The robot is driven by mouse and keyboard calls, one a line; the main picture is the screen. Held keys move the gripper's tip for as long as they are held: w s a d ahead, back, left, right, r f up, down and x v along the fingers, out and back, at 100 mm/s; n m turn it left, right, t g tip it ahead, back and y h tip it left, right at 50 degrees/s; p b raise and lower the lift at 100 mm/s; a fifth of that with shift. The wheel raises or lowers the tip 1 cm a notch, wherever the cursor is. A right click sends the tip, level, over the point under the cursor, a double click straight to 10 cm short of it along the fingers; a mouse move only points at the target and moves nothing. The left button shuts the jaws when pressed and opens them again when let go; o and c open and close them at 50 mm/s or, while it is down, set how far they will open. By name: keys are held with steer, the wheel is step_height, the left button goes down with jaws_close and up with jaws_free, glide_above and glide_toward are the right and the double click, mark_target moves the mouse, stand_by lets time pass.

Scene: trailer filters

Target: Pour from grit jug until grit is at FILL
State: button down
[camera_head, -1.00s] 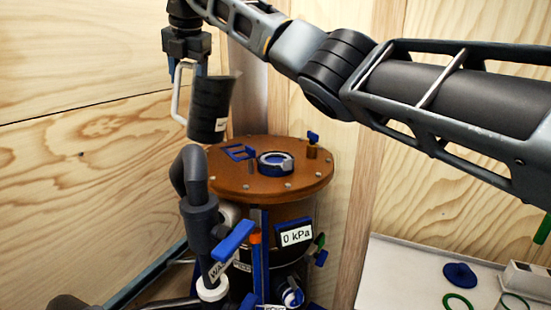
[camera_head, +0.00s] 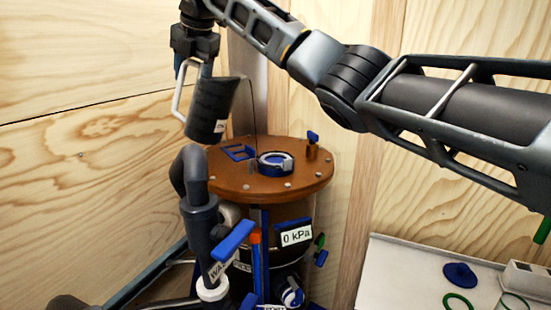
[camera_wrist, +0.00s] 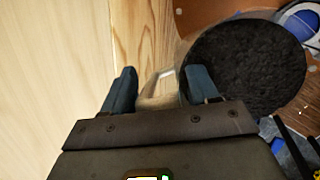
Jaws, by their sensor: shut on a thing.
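My gripper (camera_head: 192,68) is shut on the white handle of the dark grit jug (camera_head: 211,108), above and left of the filter vessel. The jug leans right, and a thin dark line arcs from its lip down toward the vessel's brown lid (camera_head: 225,182). It looks like a stream of grit; where it lands is unclear. The blue-and-grey round port (camera_head: 275,163) sits on the lid. In the wrist view, my blue fingers (camera_wrist: 158,88) straddle the handle, and dark grit (camera_wrist: 245,70) fills the jug's round mouth. I see no FILL mark.
A dark bent pipe (camera_head: 193,175) with a blue lever (camera_head: 232,240) stands in front of the vessel. A 0 kPa gauge (camera_head: 297,236) is on its front. A white bench (camera_head: 400,270) with a blue disc (camera_head: 460,273) is at right. Wooden walls close in behind.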

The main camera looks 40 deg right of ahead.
mark_target(219, 81)
steer(key=shift+r, duration=0.1)
steer(key=shift+s+d+r+t+y, duration=0.1)
steer(key=shift+s+d+t+y, duration=0.25)
steer(key=shift+t+y, duration=0.05)
steer(key=shift+s+d+r+m+t+y, duration=0.15)
steer(key=shift+s+d+t+y, duration=0.25)
steer(key=shift+s+d, duration=0.1)
steer(key=shift+s+d+r+m+t+y, duration=0.15)
steer(key=shift+s+d+t+y, duration=0.15)
steer(key=shift+s+d+t, duration=0.15)
stand_by(1.4)
steer(key=shift+s+d+f+t, duration=0.15)
steer(key=shift+f+t, duration=0.05)
steer(key=shift+f, duration=0.15)
steer(key=shift+s+d+f+t, duration=0.1)
steer(key=shift+s+f+t, duration=0.05)
steer(key=shift+f, duration=0.2)
stand_by(0.4)
steer(key=shift+s+d+f+t+y+b, duration=0.15)
steer(key=shift+f+y+b, duration=0.2)
steer(key=shift+b, duration=0.25)
steer(key=shift+s+d+f+t+y+b, duration=0.15)
steer(key=shift+f+y+b, duration=0.15)
steer(key=shift+b, duration=0.3)
steer(key=shift+s+d+m+t+y+b, duration=0.35)
steer(key=shift+t+b, duration=0.25)
steer(key=shift+b, duration=1.05)
stand_by(1.2)
